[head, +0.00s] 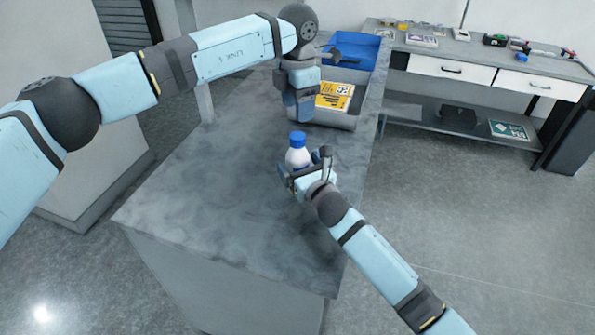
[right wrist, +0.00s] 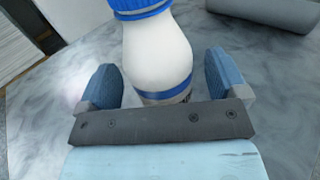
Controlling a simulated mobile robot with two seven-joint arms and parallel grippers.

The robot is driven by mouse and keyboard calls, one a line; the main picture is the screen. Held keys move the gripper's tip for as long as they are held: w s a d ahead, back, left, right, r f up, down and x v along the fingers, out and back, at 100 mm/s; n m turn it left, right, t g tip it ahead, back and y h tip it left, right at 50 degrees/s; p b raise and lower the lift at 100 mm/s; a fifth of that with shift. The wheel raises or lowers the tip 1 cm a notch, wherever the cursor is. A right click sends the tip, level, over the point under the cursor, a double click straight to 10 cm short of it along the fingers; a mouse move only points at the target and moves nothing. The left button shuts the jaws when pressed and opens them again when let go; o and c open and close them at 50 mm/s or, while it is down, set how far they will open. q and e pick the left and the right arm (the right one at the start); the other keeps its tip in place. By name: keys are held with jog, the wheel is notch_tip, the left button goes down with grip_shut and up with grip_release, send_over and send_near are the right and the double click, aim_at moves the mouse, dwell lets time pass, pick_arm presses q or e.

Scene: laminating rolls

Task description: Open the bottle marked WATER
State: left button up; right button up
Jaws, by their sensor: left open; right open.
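A white bottle (head: 297,155) with a blue cap (head: 297,138) stands upright on the grey marbled counter (head: 210,210). No WATER marking is readable on it. My right gripper (head: 297,178) is low at the bottle. In the right wrist view the bottle (right wrist: 157,55) rises between the two blue fingers of the right gripper (right wrist: 163,85), with a visible gap on each side. The blue cap (right wrist: 140,8) is cut off by the top edge there. My left gripper (head: 300,115) points down above and behind the bottle, apart from it; its fingertips are only partly visible.
Behind the left gripper are a grey tray (head: 325,119) with a yellow printed item (head: 335,95) and a blue bin (head: 350,53). A workbench with drawers (head: 450,70) stands at the back right. The front left of the counter is clear.

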aim_at(298, 135)
jog(key=shift+x, duration=0.9)
jog(key=shift+c, duration=0.2)
grip_shut()
pick_arm(q)
jog(key=m, duration=1.1)
jog(key=shift+m, duration=0.4)
jog(key=m, duration=1)
jog(key=shift+m, duration=0.4)
jog(key=shift+f, duration=4)
